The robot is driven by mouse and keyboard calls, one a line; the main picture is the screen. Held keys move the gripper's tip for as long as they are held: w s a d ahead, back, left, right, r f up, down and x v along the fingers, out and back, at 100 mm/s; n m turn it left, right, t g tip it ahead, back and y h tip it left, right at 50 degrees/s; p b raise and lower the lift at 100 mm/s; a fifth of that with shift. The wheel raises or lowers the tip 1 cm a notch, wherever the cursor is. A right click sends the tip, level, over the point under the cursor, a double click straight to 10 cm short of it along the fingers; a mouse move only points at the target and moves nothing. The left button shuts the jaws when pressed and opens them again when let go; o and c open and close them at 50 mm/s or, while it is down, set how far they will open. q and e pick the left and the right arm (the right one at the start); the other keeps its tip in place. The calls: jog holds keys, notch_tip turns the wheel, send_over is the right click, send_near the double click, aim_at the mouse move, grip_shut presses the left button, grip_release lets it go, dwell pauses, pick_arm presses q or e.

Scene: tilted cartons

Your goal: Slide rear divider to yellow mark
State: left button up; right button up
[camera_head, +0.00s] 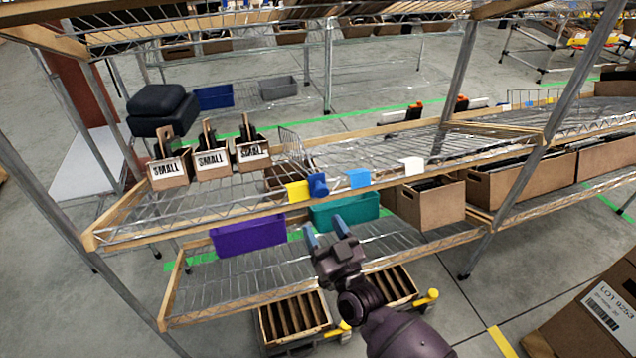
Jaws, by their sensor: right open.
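A wire divider (292,146) stands upright on the upper wire shelf, just right of the small cartons. A yellow mark (298,191) is on the shelf's front edge, in front of and below the divider. A dark blue round piece (318,185) sits right beside the yellow mark. My right gripper (326,228) is open and empty, below and in front of the shelf edge, with its blue fingertips pointing up toward the marks. It is apart from the divider. The divider's lower part is hard to make out. My left gripper is not in view.
Small cartons (212,163) stand left of the divider. A light blue mark (358,178) and a white mark (412,166) are further right on the edge. Purple (248,236) and teal (344,211) bins are under the shelf. The shelf right of the divider is mostly bare.

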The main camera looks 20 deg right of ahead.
aim_at(323, 194)
jog(key=w+r+h, duration=0.1)
jog(key=w, duration=0.2)
jog(key=w+d+r+h, duration=0.1)
jog(key=w+r, duration=0.1)
jog(key=w+r+m+t+h, duration=0.1)
jog(key=w, duration=0.2)
jog(key=shift+w+d+r+b, duration=0.15)
jog(key=shift+w+d+b, duration=0.15)
jog(key=shift+d+b, duration=0.05)
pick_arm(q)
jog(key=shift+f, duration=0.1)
pick_arm(e)
jog(key=shift+w+r, duration=0.3)
jog(key=shift+w, duration=0.15)
jog(key=shift+c, duration=0.4)
